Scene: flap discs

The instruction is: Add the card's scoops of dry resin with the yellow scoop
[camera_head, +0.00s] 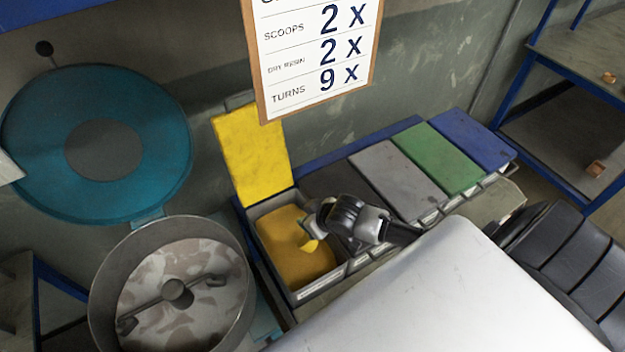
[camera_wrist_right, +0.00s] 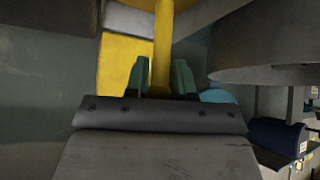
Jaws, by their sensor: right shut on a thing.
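My right gripper (camera_head: 318,218) is over the open bin (camera_head: 335,280) of yellow resin (camera_head: 290,250). It is shut on the yellow scoop (camera_head: 309,244), whose handle rises between the fingers in the wrist view (camera_wrist_right: 162,60). The scoop's bowl is mostly hidden, and I cannot tell whether it holds resin. The bin's yellow lid (camera_head: 250,155) stands open. The card (camera_head: 315,55) on the wall reads scoops 2 x, dry resin 2 x, turns 9 x. The round mixing drum (camera_head: 100,290) stands open to the left, with pale patchy material and a stirring bar inside. My left gripper is not in view.
Grey (camera_head: 395,180), green (camera_head: 442,158) and blue (camera_head: 475,138) lids cover the bins to the right. The drum's teal lid (camera_head: 150,110) is raised behind it. A blue-framed shelf (camera_head: 580,120) stands at the far right.

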